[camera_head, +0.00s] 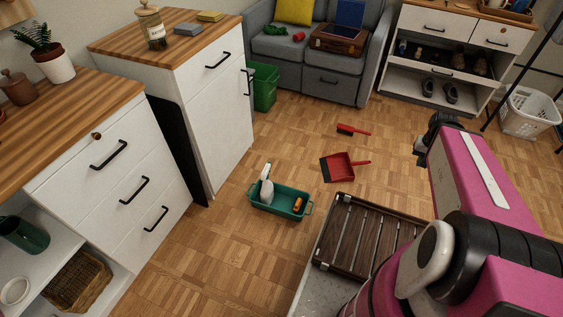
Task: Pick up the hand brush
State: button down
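The red hand brush (356,131) with dark bristles lies on the wooden floor, in the upper middle of the head view. A red dustpan (341,168) lies just below it in the picture, apart from it. My pink arm reaches in from the lower right. Its dark end, my gripper (422,150), is to the right of the brush and apart from it. The fingers are too small and partly hidden, so I cannot tell whether they are open or shut.
A green caddy (276,210) with a spray bottle (266,184) stands on the floor left of the dustpan. A green bin (264,87), grey sofa (318,72), shoe cabinet (435,97) and white basket (526,112) stand behind. Floor around the brush is clear.

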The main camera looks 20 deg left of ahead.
aim_at(340, 126)
jog(key=i+l+u, duration=0.1)
jog(key=u, duration=0.35)
jog(key=l+u, duration=0.35)
jog(key=u, duration=0.15)
jog(key=l+u, duration=0.25)
jog(key=u, duration=0.2)
jog(key=l+z, duration=0.1)
jog(key=z, duration=0.5)
jog(key=u, duration=0.45)
jog(key=i+l+u, duration=0.15)
jog(key=l+u, duration=0.15)
jog(key=i+l+u, duration=0.1)
jog(key=l+u, duration=0.2)
jog(key=l, duration=0.2)
jog(key=i+l+u, duration=0.1)
jog(key=l+u, duration=0.15)
jog(key=l, duration=0.2)
jog(key=i+l+u, duration=0.1)
jog(key=l, duration=1.8)
jog(key=i+u, duration=0.05)
